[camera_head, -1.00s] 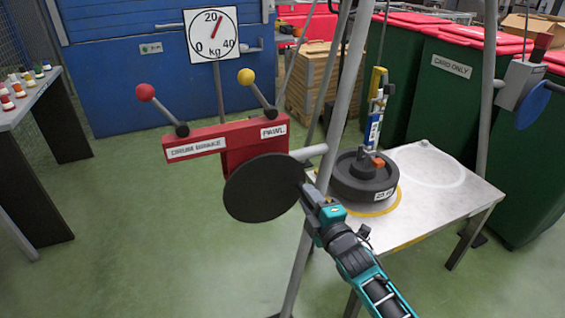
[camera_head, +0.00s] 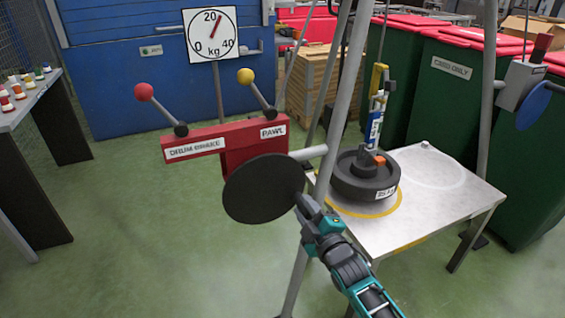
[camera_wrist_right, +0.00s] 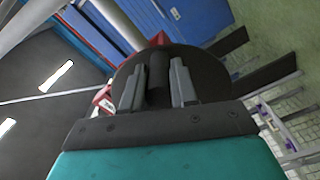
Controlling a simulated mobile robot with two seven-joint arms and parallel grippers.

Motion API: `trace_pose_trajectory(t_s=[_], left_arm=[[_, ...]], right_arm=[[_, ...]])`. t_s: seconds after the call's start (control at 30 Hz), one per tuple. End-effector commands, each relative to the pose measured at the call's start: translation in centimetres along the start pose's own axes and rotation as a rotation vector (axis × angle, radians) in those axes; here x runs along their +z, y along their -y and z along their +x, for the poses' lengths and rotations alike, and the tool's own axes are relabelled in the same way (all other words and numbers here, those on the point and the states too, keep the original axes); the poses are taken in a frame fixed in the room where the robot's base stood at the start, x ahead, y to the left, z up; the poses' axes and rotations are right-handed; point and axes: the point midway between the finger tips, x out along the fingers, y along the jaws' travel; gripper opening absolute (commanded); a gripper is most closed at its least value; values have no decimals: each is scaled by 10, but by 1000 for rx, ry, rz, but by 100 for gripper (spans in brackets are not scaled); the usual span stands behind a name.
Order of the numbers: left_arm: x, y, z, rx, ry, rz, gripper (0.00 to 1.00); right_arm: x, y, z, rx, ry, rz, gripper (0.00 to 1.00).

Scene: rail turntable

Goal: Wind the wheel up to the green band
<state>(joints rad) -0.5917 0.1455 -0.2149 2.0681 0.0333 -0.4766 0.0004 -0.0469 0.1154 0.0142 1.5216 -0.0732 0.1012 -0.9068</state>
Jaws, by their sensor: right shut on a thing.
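The wheel (camera_head: 255,200) is a dark round disc in front of the red drum brake and pawl housing (camera_head: 240,150). My right gripper (camera_head: 302,203) is at the wheel's right edge. In the right wrist view the gripper (camera_wrist_right: 158,88) has its fingers on both sides of a dark upright handle (camera_wrist_right: 158,72), with the disc (camera_wrist_right: 210,78) behind it. It is shut on this handle. I cannot make out a green band in any view. My left gripper is not in view.
A dial (camera_head: 212,34) marked 0, 20 and 40 kg has its red needle just right of 20. Red-knobbed (camera_head: 144,92) and yellow-knobbed (camera_head: 246,76) levers stand above the housing. A black weight (camera_head: 350,188) sits on the table (camera_head: 445,205) under a hook. Grey frame legs stand close.

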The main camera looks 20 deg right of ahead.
Motion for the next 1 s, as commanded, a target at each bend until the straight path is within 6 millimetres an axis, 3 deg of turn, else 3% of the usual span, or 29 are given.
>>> trace_pose_trajectory(t_s=[0.03,0.4,1.0], left_arm=[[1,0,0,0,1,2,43],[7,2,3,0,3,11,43],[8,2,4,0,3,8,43]], right_arm=[[0,12,-3,-23,5,11,0],[-4,35,-3,-22,7,268,0],[-8,46,-4,-22,9,403,0]])
